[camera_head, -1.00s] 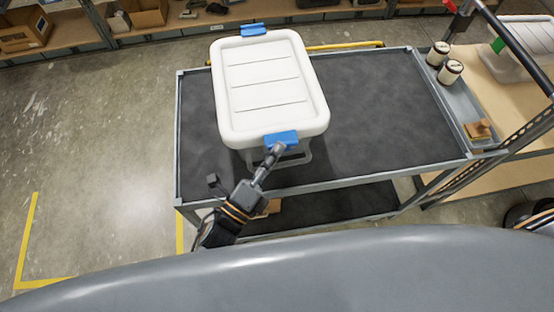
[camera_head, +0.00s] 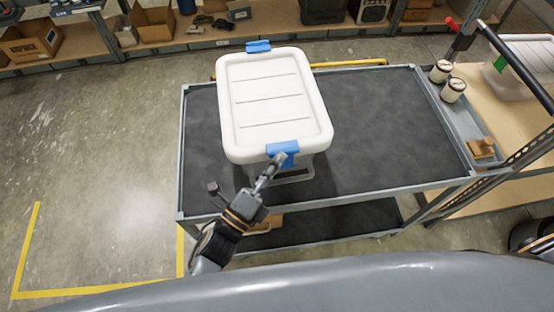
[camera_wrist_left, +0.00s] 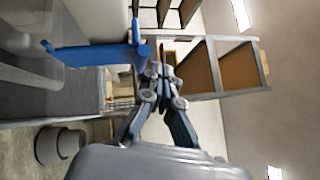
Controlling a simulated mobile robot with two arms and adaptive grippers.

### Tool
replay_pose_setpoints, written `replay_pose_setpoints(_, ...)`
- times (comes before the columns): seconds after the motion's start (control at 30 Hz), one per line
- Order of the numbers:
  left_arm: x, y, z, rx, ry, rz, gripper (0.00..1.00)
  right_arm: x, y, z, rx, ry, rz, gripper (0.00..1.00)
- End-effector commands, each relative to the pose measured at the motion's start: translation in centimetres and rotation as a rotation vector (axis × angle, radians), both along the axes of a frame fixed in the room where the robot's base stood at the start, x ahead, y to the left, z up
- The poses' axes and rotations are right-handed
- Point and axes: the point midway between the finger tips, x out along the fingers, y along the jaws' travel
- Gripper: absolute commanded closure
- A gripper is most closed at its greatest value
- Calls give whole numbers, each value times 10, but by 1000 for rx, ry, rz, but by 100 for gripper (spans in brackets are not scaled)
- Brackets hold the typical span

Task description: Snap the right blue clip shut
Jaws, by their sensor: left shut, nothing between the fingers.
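A white lidded box (camera_head: 270,97) stands on the cart. It has one blue clip at its near end (camera_head: 283,149) and another blue clip at its far end (camera_head: 258,46). I cannot tell from the head view which one counts as the right clip. My left gripper (camera_head: 279,159) is shut and empty, its tips at the near clip and partly covering it. In the left wrist view the blue clip (camera_wrist_left: 92,54) sticks out from the box, its end close beside the shut fingertips (camera_wrist_left: 157,72). Contact is unclear. My right gripper is not in view.
The grey cart top (camera_head: 390,120) is clear to the right of the box. Two jars (camera_head: 452,90) and a brush-like wooden item (camera_head: 481,149) sit in the cart's side tray. Shelves with cardboard boxes (camera_head: 32,40) line the back.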

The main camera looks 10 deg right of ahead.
Motion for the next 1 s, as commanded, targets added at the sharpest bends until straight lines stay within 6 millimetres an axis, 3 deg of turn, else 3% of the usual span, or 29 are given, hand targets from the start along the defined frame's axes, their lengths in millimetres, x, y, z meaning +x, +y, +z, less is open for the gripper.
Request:
replay_pose_setpoints(0.6,-75,73,-25,1,3,0,100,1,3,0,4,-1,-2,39)
replay_pose_setpoints(1.0,-80,81,-27,-2,11,8,100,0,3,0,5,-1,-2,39)
